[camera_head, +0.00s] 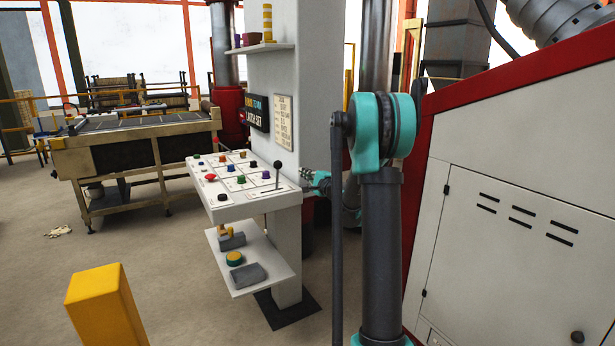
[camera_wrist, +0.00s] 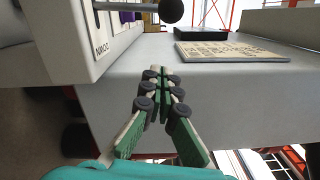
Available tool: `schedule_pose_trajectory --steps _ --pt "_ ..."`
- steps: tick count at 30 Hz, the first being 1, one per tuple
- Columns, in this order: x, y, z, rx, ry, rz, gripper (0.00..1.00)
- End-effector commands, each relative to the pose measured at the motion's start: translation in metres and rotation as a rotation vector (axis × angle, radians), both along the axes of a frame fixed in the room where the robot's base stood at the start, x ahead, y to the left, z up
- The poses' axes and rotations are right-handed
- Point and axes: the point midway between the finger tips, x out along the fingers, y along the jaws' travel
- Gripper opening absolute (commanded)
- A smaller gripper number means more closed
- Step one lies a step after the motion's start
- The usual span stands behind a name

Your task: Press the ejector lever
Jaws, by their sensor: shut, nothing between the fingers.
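A lever with a black ball knob (camera_head: 278,165) stands upright at the right end of the white control panel (camera_head: 226,211); its label is too small to read. In the wrist view the knob (camera_wrist: 171,10) and its metal rod (camera_wrist: 122,6) show at the top edge. My gripper (camera_head: 306,173) is just right of the panel, beside the lever and apart from it, in front of the white column (camera_head: 318,80). In the wrist view my gripper (camera_wrist: 158,72) is shut with its fingertips together and nothing between them.
Several coloured buttons, including a red mushroom button (camera_head: 211,177), sit on the panel. A yellow post (camera_head: 103,305) is in front; a red-and-white machine (camera_head: 520,200) is at right.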

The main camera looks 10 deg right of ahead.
Motion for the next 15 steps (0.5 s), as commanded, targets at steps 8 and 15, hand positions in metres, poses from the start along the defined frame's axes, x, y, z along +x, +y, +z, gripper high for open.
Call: schedule_pose_trajectory --steps 8,15 --pt "0.044 0.024 0.002 0.000 0.000 0.002 0.00" --pt "0.040 0.050 0.009 0.000 0.000 0.000 0.00"
